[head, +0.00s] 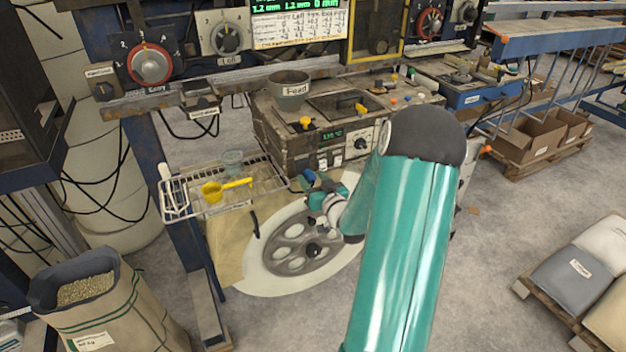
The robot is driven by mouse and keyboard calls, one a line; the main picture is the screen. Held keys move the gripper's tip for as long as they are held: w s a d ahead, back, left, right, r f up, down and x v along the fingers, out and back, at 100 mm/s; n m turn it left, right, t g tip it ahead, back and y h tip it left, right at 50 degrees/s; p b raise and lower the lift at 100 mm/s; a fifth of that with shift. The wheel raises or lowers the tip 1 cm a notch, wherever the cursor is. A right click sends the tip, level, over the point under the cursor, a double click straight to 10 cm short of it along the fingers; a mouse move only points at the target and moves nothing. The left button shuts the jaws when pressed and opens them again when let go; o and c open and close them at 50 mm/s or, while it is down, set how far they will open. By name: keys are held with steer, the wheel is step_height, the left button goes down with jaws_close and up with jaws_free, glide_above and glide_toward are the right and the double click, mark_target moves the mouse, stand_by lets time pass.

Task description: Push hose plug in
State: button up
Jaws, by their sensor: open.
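My teal arm reaches forward, and my gripper (318,200) is small in the head view, just above the large grey spoked wheel (290,247). It is in front of the brown machine box (285,135). The gripper's jaws are open, but their fingertips are hard to make out. A small blue part (309,175) shows right by the gripper at the box's lower front; I cannot tell whether it is the hose plug or whether anything touches it. No hose plug can be clearly told apart, and my arm hides part of the box's right side.
A grey feed funnel (289,90) stands on the box. A sack of pellets (105,305) is at lower left. Floor is open at right, before stacked bags (570,272).

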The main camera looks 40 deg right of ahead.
mark_target(309, 174)
steer(key=shift+w, duration=0.3)
steer(key=shift+c, duration=0.2)
jaws_close()
steer(key=shift+x, duration=1.2)
steer(key=shift+c, duration=1.3)
jaws_free()
steer(key=shift+d, duration=0.1)
steer(key=o, duration=0.3)
steer(key=shift+w, duration=0.15)
steer(key=shift+s, duration=0.2)
